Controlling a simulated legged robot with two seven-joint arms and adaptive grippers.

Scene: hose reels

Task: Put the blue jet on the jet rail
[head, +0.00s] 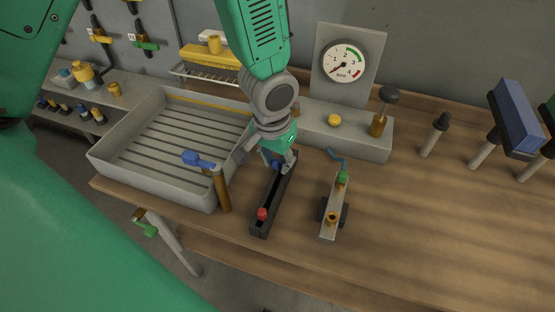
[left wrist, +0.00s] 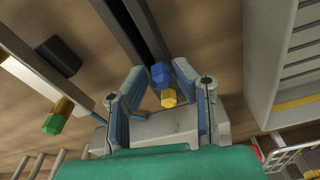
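The jet rail (head: 257,220) is a long dark channel on the bench, with a red jet (head: 262,213) at its near end. My left gripper (head: 284,162) points down over the rail's far end. In the left wrist view its two fingers (left wrist: 159,70) are apart, one on each side of the blue jet (left wrist: 160,74), with a visible gap on both sides. The blue jet has a yellow end and lies in line with the rail's dark channel (left wrist: 140,30). How deep it sits there cannot be told. My right gripper is not in view.
A grey ribbed tray (head: 150,184) and a brown post with a blue tap (head: 222,190) stand close left. A grey fitting with a green part (head: 335,207) stands right. Behind are a grey block (head: 350,139) and a dial gauge (head: 344,63). The bench's right front is clear.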

